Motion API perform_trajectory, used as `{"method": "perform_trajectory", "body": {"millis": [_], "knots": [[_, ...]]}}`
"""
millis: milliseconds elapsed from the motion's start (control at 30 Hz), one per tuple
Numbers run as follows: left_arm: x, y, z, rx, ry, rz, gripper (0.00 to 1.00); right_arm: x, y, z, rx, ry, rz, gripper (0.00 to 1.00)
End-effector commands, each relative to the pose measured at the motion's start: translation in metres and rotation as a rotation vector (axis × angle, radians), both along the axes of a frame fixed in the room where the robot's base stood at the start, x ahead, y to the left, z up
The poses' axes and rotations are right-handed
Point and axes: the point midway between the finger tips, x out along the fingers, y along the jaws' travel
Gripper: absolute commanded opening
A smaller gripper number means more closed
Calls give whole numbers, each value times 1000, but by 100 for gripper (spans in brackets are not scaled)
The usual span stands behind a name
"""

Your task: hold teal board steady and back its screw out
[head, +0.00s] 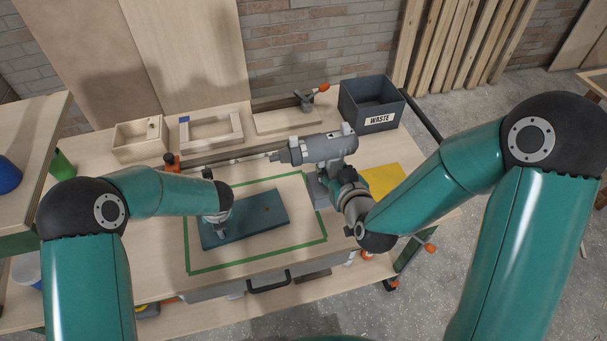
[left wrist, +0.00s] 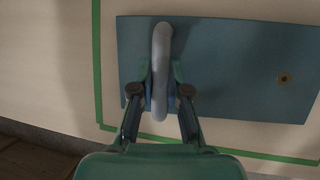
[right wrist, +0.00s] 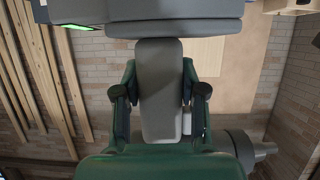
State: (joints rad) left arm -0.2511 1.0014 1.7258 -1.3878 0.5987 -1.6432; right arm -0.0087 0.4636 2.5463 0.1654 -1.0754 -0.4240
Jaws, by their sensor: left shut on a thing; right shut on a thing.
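The teal board (head: 262,222) lies flat on the bench inside a green tape outline. Its screw (left wrist: 284,78) shows as a small brass-coloured dot near the board's right end in the left wrist view. My left gripper (left wrist: 160,88) is shut on a rounded grey handle (left wrist: 161,45) over the board's left part; whether the handle is fixed to the board cannot be told. My right gripper (head: 345,182) is shut on the grip of a grey power driver (head: 322,148). The driver is behind the board, its bit pointing left, apart from the screw. The driver's grip (right wrist: 160,85) fills the right wrist view's middle.
A dark bin marked WASTE (head: 378,121) stands at the bench's back right. A yellow sheet (head: 382,179) lies right of the tape. Wooden frames (head: 141,139) and an orange-handled clamp (head: 305,101) sit along the back. Bare bench lies around the board within the tape.

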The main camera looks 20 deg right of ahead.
Motion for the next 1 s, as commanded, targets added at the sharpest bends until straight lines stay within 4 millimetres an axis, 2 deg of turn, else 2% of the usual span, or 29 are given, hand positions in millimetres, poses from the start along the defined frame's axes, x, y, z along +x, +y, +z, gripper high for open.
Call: {"method": "perform_trajectory", "body": {"millis": [200, 333, 533, 667, 800, 1000], "knots": [[0, 0, 1, 0, -1, 0, 0, 3, -1, 6, -135, -12, 46, 0], [0, 0, 1, 0, -1, 0, 0, 12, -5, 21, -260, -29, 114, 0], [0, 0, 1, 0, -1, 0, 0, 46, -4, 49, -510, -75, 242, 0], [0, 0, 1, 0, -1, 0, 0, 72, 8, 57, -701, -124, 316, 0], [0, 0, 1, 0, -1, 0, 0, 98, 28, 53, -917, -188, 366, 0], [0, 0, 1, 0, -1, 0, 0, 119, 57, 29, -1174, -271, 396, 0]]}}
